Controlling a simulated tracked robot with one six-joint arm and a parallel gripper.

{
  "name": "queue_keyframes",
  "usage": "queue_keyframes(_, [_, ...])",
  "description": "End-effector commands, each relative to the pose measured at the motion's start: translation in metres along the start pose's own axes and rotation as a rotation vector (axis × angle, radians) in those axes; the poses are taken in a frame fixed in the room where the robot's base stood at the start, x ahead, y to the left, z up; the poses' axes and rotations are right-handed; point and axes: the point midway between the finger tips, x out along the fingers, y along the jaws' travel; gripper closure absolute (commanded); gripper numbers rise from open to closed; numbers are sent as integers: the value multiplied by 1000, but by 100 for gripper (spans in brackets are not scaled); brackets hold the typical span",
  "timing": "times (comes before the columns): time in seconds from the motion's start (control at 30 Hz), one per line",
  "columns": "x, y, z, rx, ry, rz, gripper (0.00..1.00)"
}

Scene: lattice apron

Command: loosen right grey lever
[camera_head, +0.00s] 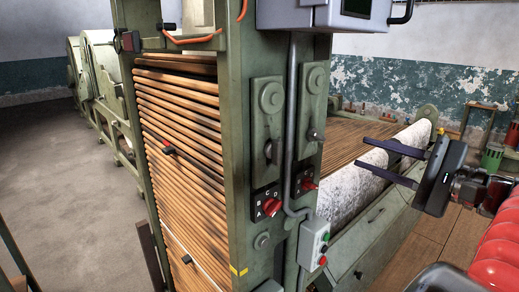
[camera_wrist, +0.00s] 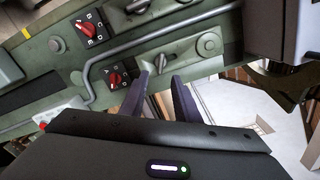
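The right grey lever (camera_head: 314,135) sits on the right green panel of the machine post, below a round boss and above a red rotary knob (camera_head: 309,185). In the wrist view the lever (camera_wrist: 160,62) appears just beyond my fingertips, its handle partly hard to make out. My gripper (camera_head: 363,155) is open and empty, to the right of the lever and clearly apart from it in the head view, its two fingers pointing left towards the post. Both fingers of my gripper also show in the wrist view (camera_wrist: 163,77).
A similar left grey lever (camera_head: 268,150) and red knob (camera_head: 270,207) sit on the left panel. A grey pipe (camera_head: 291,130) runs between the panels. A button box (camera_head: 314,246) juts out below. A white roller (camera_head: 350,185) lies behind my fingers; a screen box (camera_head: 340,14) hangs above.

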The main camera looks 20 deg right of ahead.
Motion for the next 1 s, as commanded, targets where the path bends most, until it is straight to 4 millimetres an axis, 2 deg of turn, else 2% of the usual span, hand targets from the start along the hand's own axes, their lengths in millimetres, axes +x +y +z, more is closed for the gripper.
queue_keyframes(0.1, [-14,0,-1,0,3,-2,71])
queue_keyframes(0.33, [-26,0,-1,0,1,-1,71])
queue_keyframes(0.87, [-26,1,0,0,0,2,71])
queue_keyframes(1.0, [-17,11,-1,4,4,38,71])
